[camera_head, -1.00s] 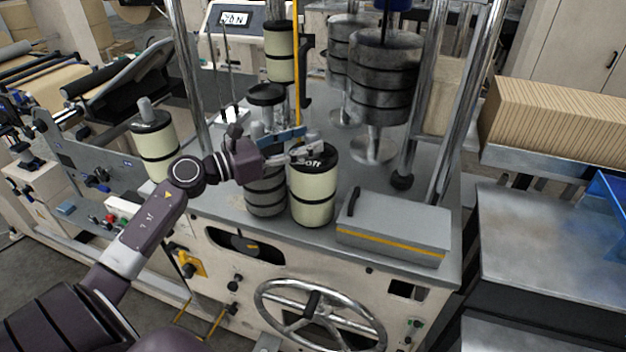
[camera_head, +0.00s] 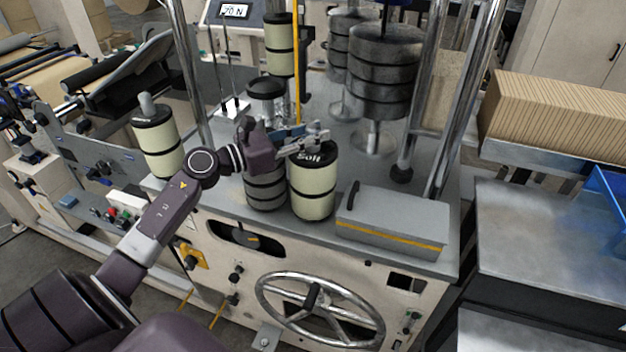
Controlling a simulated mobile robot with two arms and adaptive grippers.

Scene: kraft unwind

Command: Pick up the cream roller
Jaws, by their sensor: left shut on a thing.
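My right gripper is not in view.
A dark grey banded roller (camera_head: 265,188) stands close on the left. More cream rollers stand at the far left (camera_head: 160,150) and the back (camera_head: 279,50). A grey box (camera_head: 392,222) lies at the right. Chrome posts (camera_head: 423,100) and stacked weights (camera_head: 384,75) stand behind.

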